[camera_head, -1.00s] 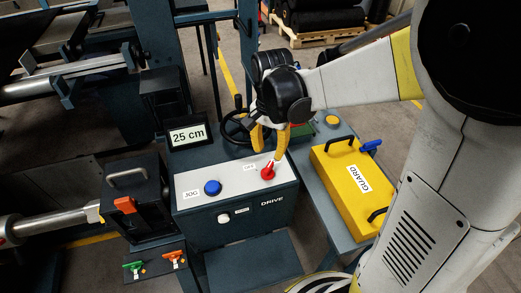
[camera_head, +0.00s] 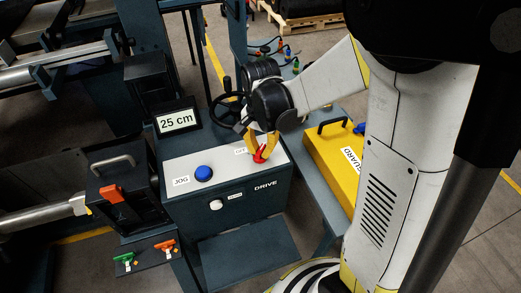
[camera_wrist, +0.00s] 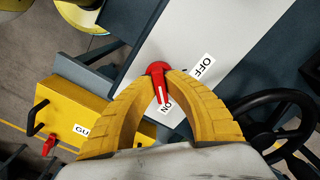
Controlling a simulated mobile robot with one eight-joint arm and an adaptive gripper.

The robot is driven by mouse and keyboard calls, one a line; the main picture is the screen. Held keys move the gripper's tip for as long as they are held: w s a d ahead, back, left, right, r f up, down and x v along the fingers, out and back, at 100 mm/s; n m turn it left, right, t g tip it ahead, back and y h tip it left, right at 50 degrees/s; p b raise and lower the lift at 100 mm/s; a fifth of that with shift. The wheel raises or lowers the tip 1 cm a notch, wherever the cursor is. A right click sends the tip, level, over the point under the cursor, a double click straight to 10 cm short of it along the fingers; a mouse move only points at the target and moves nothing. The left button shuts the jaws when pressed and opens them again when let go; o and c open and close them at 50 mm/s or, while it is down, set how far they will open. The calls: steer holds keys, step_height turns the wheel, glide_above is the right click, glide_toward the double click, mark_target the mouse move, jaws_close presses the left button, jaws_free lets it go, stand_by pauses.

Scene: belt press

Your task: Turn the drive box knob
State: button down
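The dark drive box (camera_head: 240,203) has a light top panel with a red knob (camera_head: 260,155) near its right end. The knob also shows in the wrist view (camera_wrist: 159,70), between the OFF label (camera_wrist: 203,67) and the ON label (camera_wrist: 168,107); its white pointer line points toward ON. My gripper (camera_head: 261,148) has its yellow fingers on both sides of the red knob. In the wrist view my gripper (camera_wrist: 161,78) has its fingertips against the knob's sides, partly covering it and the ON label.
A blue JOG button (camera_head: 203,173) sits left on the panel, and a white knob (camera_head: 215,204) on the box front. A 25 cm display (camera_head: 177,121) and dark handwheel (camera_head: 222,112) stand behind. A yellow guard (camera_head: 330,160) lies on the right-hand table.

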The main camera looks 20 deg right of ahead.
stand_by(0.4)
steer(key=n, duration=0.4)
steer(key=shift+n, duration=0.3)
steer(key=n, duration=0.4)
steer(key=shift+a+n, duration=0.15)
steer(key=shift+n, duration=0.15)
steer(key=n, duration=0.4)
steer(key=shift+a, duration=0.1)
steer(key=shift+n, duration=2.4)
steer(key=c, duration=1.4)
jaws_free()
steer(key=shift+c, duration=0.2)
